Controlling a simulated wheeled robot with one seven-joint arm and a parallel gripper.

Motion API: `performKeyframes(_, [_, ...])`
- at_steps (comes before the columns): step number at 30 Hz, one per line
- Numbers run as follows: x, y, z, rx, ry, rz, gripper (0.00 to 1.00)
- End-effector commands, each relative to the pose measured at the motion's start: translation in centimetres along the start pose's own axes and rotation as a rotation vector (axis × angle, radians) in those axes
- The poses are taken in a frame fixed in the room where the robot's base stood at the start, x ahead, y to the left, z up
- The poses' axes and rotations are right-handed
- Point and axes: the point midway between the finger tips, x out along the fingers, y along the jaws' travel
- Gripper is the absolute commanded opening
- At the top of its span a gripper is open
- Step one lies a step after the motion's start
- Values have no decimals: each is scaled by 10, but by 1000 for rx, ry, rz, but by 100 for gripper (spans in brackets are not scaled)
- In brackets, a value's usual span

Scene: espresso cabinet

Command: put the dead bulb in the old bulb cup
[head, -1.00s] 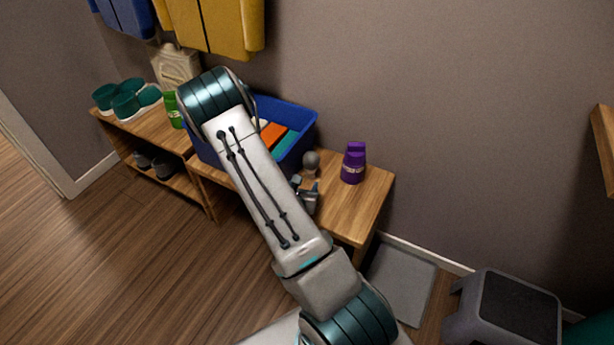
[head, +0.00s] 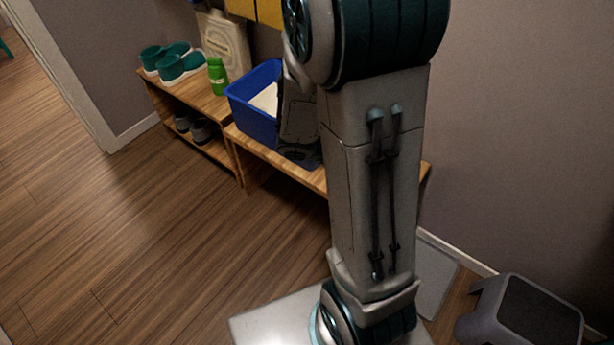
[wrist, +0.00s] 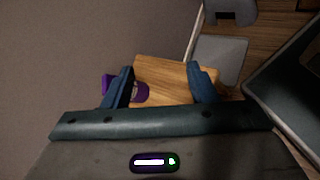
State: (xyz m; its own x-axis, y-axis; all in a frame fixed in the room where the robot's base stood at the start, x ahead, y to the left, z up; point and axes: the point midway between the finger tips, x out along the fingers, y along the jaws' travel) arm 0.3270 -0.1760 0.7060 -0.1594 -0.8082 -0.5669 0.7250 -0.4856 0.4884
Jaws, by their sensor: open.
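My gripper (wrist: 162,80) shows in the wrist view with its two blue fingers spread apart and nothing visible between their tips. A purple cup (wrist: 141,92) stands out behind the left finger, showing on both sides of it, above the wooden bench top. I cannot tell whether the finger touches it or what is inside it. No bulb can be made out in either current view. In the head view my arm hides the gripper, the cup and most of the right end of the bench.
The wooden bench (head: 310,176) runs along the wall, with a blue bin (head: 252,108), a green bottle (head: 217,76) and teal shoes (head: 182,68) on it. A grey stool (head: 520,312) stands at lower right. The floor left of the bench is clear.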

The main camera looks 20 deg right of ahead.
Motion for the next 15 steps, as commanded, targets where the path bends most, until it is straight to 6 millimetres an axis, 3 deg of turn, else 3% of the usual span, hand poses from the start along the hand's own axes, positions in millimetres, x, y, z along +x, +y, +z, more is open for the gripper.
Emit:
performKeyframes(3, [-25,-22,11,176,96,-166,53])
performKeyframes(9, [-80,-54,13,440,303,-445,53])
performKeyframes(15, [-140,-70,10,634,520,-669,53])
